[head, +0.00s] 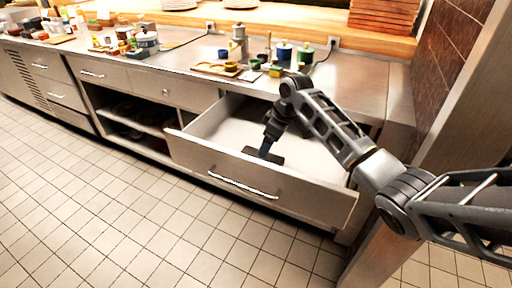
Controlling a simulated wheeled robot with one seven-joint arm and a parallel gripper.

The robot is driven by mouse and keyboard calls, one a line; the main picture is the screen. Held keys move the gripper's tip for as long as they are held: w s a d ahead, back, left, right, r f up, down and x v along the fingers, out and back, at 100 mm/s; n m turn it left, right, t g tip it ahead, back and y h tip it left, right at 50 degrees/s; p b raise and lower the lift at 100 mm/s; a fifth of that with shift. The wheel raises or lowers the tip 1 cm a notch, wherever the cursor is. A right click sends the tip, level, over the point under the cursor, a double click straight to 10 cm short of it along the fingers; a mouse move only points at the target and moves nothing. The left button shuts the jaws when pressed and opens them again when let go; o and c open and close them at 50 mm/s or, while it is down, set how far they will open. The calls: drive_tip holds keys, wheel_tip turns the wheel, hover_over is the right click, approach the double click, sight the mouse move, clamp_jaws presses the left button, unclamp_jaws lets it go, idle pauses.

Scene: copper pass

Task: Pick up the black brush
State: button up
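A drawer (225,173) stands pulled out from the steel counter. My arm reaches over its right side and down into it. My gripper (266,147) points down near the drawer's front wall. A small, flat dark shape at the gripper's tip (274,159) looks like the black brush. It is too small and too close in colour to the gripper to separate the two clearly. I cannot tell whether the fingers are open or shut, or whether they touch it.
The drawer's pale floor around the gripper looks bare; its walls are close by. The counter above holds a wooden tray (217,69), a blue pot (284,52), a green pot (305,54) and several small items. A brown wall (455,60) rises at right. The tiled floor ahead is clear.

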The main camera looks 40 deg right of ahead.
drive_tip(key=x, duration=0.8)
drive_tip(key=shift+a, duration=0.2)
drive_tip(key=shift+c, duration=0.3)
drive_tip(key=c, duration=1.1)
drive_tip(key=shift+r, duration=0.1)
drive_tip(key=v, duration=0.2)
drive_tip(key=w+v, duration=0.1)
drive_tip(key=v, duration=0.1)
drive_tip(key=shift+r, duration=0.25)
drive_tip(key=s+d+r, duration=0.2)
drive_tip(key=d, duration=0.1)
drive_tip(key=s+d+r, duration=0.2)
drive_tip(key=d, duration=0.1)
drive_tip(key=s+d+r+b, duration=0.1)
drive_tip(key=s+d+r, duration=0.1)
drive_tip(key=d, duration=0.1)
drive_tip(key=shift+s+d+r, duration=0.1)
drive_tip(key=shift+s+r, duration=0.15)
drive_tip(key=shift+r, duration=0.05)
